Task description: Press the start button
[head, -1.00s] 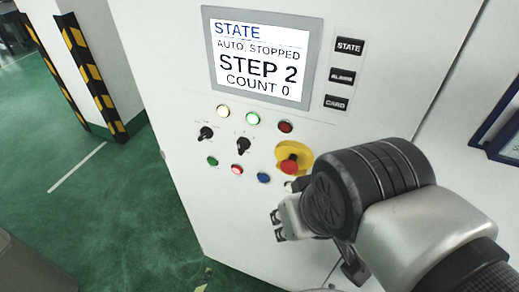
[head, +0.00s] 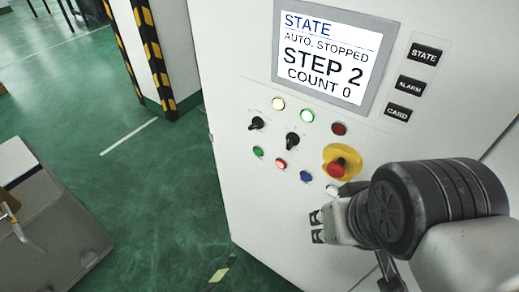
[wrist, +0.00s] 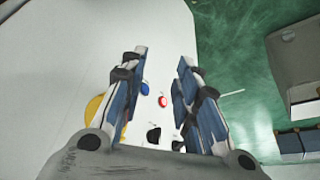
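The white control cabinet (head: 235,195) has a lower row of buttons: green (head: 258,151), lit red (head: 281,163), blue (head: 306,176) and a white one (head: 332,190) close to my arm. Their labels are too small to read, so I cannot tell which is marked start. My gripper (head: 316,227) is below the blue button, apart from the buttons. In the wrist view its fingers (wrist: 162,58) are spread and empty, with the blue (wrist: 145,88) and red (wrist: 163,100) buttons showing between them. The green button is not visible there.
The screen (head: 326,58) reads "AUTO. STOPPED, STEP 2, COUNT 0". Lamps and two black knobs (head: 292,140) sit above the row. A red emergency stop (head: 341,165) on yellow is near my arm. A grey box-like object (head: 50,220) stands left; green floor lies between.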

